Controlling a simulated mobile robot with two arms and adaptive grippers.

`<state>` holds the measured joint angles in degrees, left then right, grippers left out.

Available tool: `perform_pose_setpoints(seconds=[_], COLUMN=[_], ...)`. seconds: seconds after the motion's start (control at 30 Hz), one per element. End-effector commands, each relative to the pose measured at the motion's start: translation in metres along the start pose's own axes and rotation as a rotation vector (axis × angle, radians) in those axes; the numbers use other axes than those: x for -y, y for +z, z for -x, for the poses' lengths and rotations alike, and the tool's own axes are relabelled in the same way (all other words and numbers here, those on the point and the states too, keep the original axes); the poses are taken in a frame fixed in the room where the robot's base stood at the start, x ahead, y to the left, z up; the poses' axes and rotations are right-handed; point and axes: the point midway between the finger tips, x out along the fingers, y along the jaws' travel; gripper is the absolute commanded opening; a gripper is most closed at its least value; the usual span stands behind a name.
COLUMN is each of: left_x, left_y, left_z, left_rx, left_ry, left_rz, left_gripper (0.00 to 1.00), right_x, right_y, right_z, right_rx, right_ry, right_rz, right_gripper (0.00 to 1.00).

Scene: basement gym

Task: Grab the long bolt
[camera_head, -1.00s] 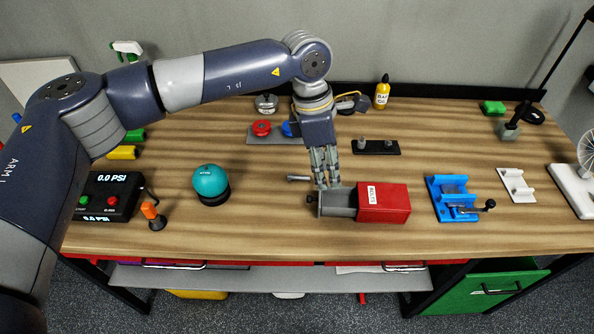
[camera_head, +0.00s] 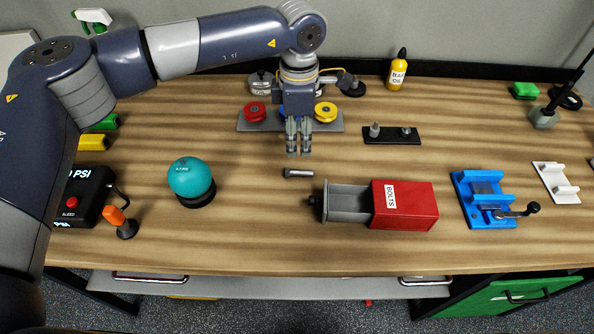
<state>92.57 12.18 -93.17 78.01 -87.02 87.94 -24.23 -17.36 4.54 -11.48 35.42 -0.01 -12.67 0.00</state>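A grey metal bolt (camera_head: 299,173) lies on its side on the wooden bench, left of the bolt box. My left gripper (camera_head: 298,153) points down just behind and above it, apart from it. Its two fingers show close side by side with a narrow gap; how far they are open is unclear, and nothing shows between them. The red box labelled BOLTS (camera_head: 412,206) has its grey drawer (camera_head: 349,203) pulled out to the left; I see no bolt inside. Two short upright pieces (camera_head: 375,130) stand on a black plate (camera_head: 390,139). My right gripper is not in view.
A teal ball (camera_head: 191,177) on a dark base stands left of the bolt. A plate with red (camera_head: 255,111) and yellow (camera_head: 326,112) round pieces lies behind the gripper. A blue vise (camera_head: 483,200) stands right of the red box. The bench between ball and bolt is clear.

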Motion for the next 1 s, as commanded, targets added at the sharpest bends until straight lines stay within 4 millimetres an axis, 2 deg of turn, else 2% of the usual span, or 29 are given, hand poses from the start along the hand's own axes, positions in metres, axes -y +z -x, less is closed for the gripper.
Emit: perform_pose_setpoints(seconds=[0.2, 0.47, 0.6, 0.7, 0.83, 1.0], left_x=[0.001, 0.001, 0.002, 0.001, 0.002, 0.001], left_y=[-0.001, -0.006, -0.015, -0.014, -0.013, -0.013], left_z=[-0.033, -0.053, -0.072, -0.087, -0.096, -0.096], left_rx=[0.0, -0.001, -0.002, -0.001, 0.001, 0.001], left_ry=[-0.003, -0.003, -0.004, -0.002, -0.001, 0.0], left_rz=[0.0, 0.001, 0.0, -0.001, -0.002, -0.002], left_gripper=[0.36, 0.36, 0.36, 0.36, 0.36, 0.36], right_x=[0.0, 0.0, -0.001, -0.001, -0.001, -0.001], right_y=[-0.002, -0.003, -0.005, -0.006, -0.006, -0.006], right_z=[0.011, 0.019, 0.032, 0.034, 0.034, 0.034], right_rx=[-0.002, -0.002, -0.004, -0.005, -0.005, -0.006], right_ry=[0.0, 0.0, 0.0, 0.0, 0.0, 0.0], right_rz=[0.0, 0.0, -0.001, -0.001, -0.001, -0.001], right_gripper=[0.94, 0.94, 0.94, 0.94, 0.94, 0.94])
